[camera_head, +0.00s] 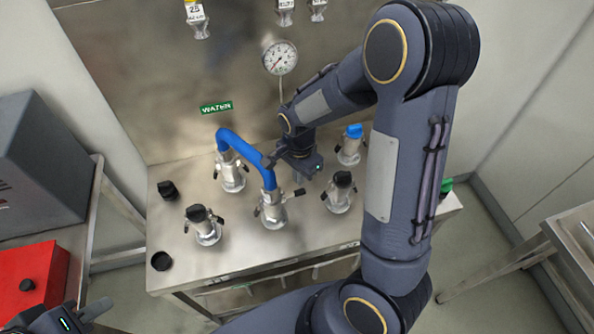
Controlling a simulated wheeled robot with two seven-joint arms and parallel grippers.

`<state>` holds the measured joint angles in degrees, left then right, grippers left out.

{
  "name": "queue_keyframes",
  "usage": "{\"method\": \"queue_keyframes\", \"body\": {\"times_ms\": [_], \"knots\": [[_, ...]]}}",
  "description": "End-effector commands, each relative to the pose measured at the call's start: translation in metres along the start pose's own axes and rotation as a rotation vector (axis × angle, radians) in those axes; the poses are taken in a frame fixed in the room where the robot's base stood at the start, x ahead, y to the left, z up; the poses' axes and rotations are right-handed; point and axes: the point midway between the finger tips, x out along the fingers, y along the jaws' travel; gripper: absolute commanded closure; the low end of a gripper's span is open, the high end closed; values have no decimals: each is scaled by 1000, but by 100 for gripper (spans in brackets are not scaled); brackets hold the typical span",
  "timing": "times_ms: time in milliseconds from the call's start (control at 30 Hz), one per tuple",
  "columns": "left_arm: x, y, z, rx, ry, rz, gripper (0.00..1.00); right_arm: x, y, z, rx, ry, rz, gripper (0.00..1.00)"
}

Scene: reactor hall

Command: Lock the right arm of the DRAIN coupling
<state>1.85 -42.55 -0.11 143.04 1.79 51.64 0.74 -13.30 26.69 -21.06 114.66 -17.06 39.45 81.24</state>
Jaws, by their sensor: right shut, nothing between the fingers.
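A blue hose (241,146) arches between two metal couplings on the steel bench. Its front end sits on the front coupling (271,214), which has a dark lever arm on each side; the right arm (298,193) sticks outward. The rear coupling (231,177) holds the other end. No DRAIN label is readable, so I cannot tell which coupling is DRAIN. My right gripper (270,161) is shut and empty beside the hose, above the front coupling; whether it touches is unclear. My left gripper (98,308) is partly in view at the lower left; its jaws are unclear.
Black-capped couplings (203,226) and (340,192) flank the front one. A blue-capped coupling (350,145) stands behind. Loose black caps (168,190) and (161,261) lie at the left. A gauge (279,58) and a green WATER sign (216,107) are on the back panel.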

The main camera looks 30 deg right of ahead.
Motion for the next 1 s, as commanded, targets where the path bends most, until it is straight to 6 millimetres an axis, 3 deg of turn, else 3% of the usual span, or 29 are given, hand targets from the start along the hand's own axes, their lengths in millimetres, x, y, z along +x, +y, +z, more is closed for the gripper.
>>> {"method": "queue_keyframes", "body": {"times_ms": [533, 1000], "knots": [[8, -4, 4, 0, 0, 0, 70, 41, 1, 0, -2, -2, 2, 100], [28, -13, 14, 0, 0, 0, 70, 74, 2, -1, -1, -3, 2, 100]]}}
